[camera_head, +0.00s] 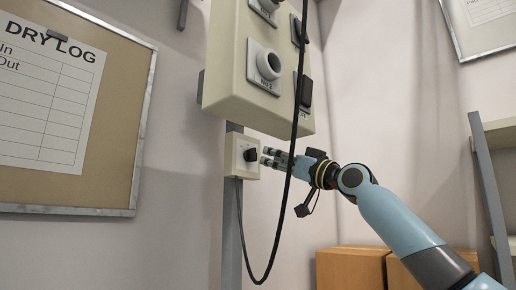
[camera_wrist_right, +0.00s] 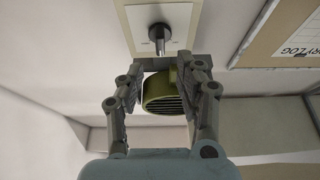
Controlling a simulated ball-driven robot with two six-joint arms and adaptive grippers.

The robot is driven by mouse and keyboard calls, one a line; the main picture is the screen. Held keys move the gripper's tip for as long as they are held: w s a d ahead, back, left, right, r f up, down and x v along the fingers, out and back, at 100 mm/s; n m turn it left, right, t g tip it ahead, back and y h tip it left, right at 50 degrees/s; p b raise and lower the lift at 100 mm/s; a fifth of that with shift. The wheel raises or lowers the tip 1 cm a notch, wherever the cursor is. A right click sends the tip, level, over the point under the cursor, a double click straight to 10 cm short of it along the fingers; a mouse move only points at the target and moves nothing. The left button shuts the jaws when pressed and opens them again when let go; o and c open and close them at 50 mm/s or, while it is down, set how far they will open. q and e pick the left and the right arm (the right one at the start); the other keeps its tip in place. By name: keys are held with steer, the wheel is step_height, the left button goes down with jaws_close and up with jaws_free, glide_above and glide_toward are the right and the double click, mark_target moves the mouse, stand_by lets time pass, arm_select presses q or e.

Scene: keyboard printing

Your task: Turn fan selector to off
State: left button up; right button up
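The fan selector appears to be the small cream wall box (camera_head: 236,168) with a black knob (camera_head: 251,155), below the large control box in the head view. In the right wrist view the knob (camera_wrist_right: 159,38) stands out from a pale plate (camera_wrist_right: 128,22), its grip pointing down in that picture. My right gripper (camera_head: 266,156) is just to the right of the knob, fingers pointing at it. In the wrist view the right gripper (camera_wrist_right: 159,68) has its fingers spread with a gap between them, and the knob lies just beyond the tips, apart from them. My left gripper is not in view.
A large cream control box (camera_head: 229,60) with knobs hangs above. A black cable (camera_head: 291,165) loops down in front of my right arm. A dry log board (camera_head: 146,110) is at left, cardboard boxes (camera_head: 350,268) at lower right. A green louvred object (camera_wrist_right: 163,95) shows between the fingers.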

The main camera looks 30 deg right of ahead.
mark_target(256, 152)
steer(key=p+x, duration=0.1)
steer(key=x, duration=0.5)
steer(key=shift+s+r+p, duration=0.1)
steer(key=shift+r+p, duration=0.05)
steer(key=shift+p, duration=0.2)
steer(key=shift+w, duration=0.25)
steer(key=shift+w+a, duration=0.1)
steer(key=shift+a, duration=0.05)
steer(key=shift+c, duration=0.4)
steer(key=c, duration=0.4)
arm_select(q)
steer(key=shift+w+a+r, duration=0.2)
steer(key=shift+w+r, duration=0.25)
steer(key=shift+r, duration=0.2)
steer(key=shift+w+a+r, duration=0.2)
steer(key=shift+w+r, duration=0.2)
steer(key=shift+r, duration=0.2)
arm_select(e)
steer(key=shift+r, duration=0.1)
jaws_close()
